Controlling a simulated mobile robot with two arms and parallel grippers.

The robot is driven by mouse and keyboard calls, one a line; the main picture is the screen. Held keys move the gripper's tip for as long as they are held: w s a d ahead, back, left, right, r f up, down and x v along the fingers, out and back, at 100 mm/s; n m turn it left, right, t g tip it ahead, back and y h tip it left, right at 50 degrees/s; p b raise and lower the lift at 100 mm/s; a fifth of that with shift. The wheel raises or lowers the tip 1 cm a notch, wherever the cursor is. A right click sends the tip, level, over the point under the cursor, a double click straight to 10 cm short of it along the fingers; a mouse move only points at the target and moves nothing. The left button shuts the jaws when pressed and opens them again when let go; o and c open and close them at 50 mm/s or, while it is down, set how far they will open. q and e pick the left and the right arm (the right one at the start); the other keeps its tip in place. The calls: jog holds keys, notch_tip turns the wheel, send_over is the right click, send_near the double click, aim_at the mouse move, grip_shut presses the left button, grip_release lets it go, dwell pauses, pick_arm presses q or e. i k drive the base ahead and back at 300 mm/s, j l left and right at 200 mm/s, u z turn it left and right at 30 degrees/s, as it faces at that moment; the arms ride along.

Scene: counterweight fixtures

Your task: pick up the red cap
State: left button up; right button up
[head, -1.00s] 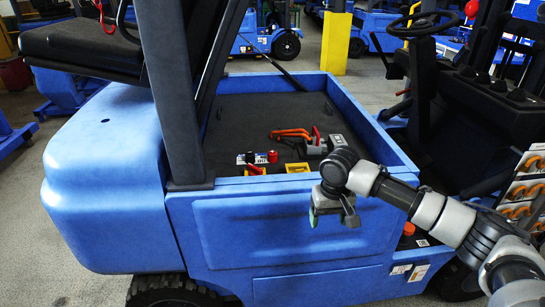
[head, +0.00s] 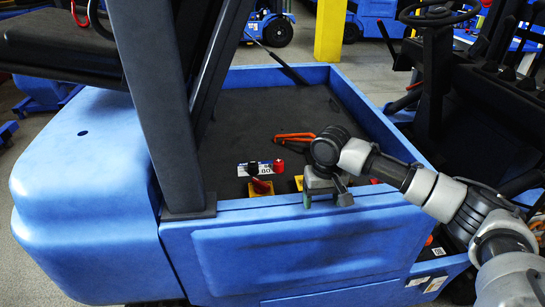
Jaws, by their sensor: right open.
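A small red cap (head: 278,165) stands upright at the right end of a white-labelled part on the black deck of the blue forklift, near the front rim. A dark cap (head: 253,168) stands beside it to the left. My right gripper (head: 326,197) is open and points down over the blue front rim, to the right of the red cap and nearer to me. Nothing shows between its fingers. My left gripper is not in view.
A yellow plate with a red lever (head: 261,187) sits just in front of the red cap. An orange-handled tool (head: 294,137) lies behind, partly hidden by my right wrist. A dark upright post (head: 165,110) stands left of the caps. The deck's back is clear.

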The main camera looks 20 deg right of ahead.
aim_at(278, 164)
jog(key=i, duration=0.95)
